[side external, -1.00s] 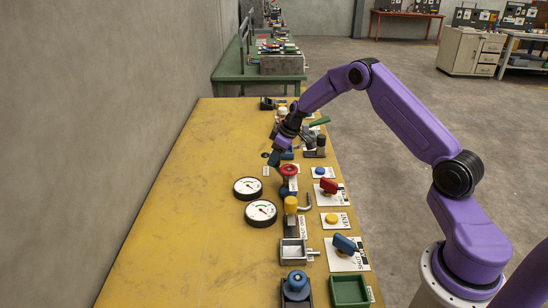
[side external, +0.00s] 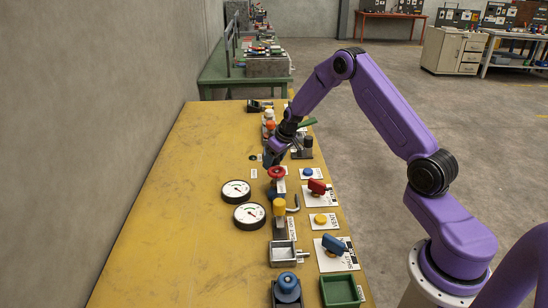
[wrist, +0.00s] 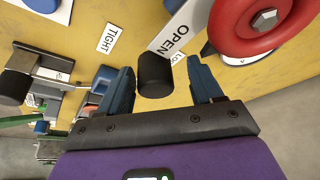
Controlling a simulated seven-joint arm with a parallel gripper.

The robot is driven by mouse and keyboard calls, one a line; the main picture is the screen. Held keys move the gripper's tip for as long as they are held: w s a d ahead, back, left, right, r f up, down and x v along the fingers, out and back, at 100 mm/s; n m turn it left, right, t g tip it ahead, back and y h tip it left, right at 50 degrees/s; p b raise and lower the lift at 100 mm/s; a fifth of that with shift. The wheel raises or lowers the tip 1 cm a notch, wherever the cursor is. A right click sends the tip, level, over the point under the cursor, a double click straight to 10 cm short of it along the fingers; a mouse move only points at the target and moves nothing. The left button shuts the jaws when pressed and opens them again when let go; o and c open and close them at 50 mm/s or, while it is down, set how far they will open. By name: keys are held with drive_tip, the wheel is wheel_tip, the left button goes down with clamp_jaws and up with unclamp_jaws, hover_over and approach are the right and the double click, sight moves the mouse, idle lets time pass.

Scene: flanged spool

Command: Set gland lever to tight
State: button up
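A short black cylindrical knob (wrist: 155,76), which looks like the gland lever's grip, stands between my fingers in the wrist view. It is beside a partly covered label beginning "LO" (wrist: 178,57). A "TIGHT" label (wrist: 109,38) lies to its upper left. My gripper (wrist: 162,88) is open around the knob, with a gap visible on each side. The lever's arm and pivot are hidden. In the side view my gripper (side external: 271,160) is low over the bench, just behind the red handwheel (side external: 276,172); the knob cannot be made out there.
The red handwheel (wrist: 262,22) is close on the right in the wrist view, beside an "OPEN" label (wrist: 180,37). A black-capped post (side external: 307,145) stands right of my gripper. Two gauges (side external: 236,191) (side external: 249,215) lie nearer the camera. The yellow bench (side external: 170,220) is clear on the left.

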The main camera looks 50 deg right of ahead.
drive_tip(key=shift+w+d+r, duration=0.1)
drive_tip(key=shift+r, duration=0.45)
drive_tip(key=v, duration=1.6)
drive_tip(key=shift+s+r, duration=0.2)
drive_tip(key=shift+s, duration=0.15)
drive_tip(key=shift+c, duration=0.4)
